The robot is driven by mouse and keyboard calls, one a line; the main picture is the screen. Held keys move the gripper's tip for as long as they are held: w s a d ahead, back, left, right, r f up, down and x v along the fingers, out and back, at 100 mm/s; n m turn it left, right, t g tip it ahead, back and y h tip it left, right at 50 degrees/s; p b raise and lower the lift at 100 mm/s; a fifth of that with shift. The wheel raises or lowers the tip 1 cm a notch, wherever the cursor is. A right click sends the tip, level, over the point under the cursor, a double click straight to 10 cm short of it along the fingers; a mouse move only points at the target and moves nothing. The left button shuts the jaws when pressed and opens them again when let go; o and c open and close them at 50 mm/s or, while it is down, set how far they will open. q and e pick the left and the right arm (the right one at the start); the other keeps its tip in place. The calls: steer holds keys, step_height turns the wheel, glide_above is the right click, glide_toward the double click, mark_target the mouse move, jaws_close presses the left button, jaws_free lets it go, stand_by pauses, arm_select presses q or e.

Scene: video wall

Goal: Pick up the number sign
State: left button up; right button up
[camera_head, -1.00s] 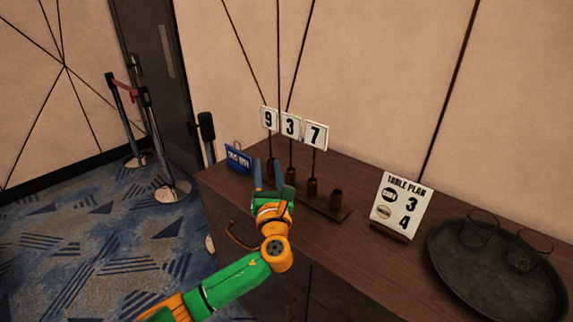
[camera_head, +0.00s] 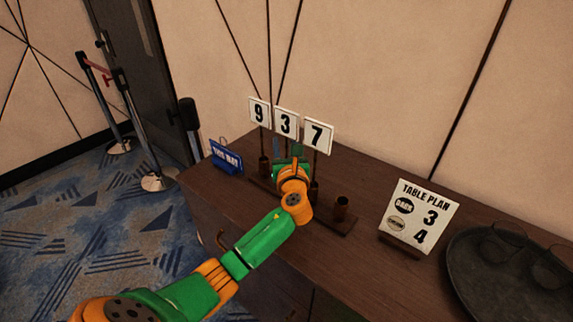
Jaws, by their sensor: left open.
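Three white number signs on thin stems stand in a row on the dark wooden cabinet: the 9 sign (camera_head: 259,112), the 3 sign (camera_head: 286,122) and the 7 sign (camera_head: 317,134). My own wrist hides the lower stem and the cup of the 3 sign. I cannot tell whether the fingers are around the stem. My right gripper is not in view.
A table plan card (camera_head: 418,215) showing 3 and 4 stands right of the rack. A dark round tray (camera_head: 480,275) with glasses is at the far right. A blue sign (camera_head: 227,157) stands at the cabinet's left end. Rope posts (camera_head: 135,130) stand on the carpet left.

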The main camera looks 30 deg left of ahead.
arm_select(q)
steer(key=shift+w+a+f, duration=0.25)
steer(key=shift+w+a, duration=0.05)
steer(key=shift+s+d+r, duration=0.2)
jaws_close()
steer(key=shift+f, duration=0.1)
stand_by(0.8)
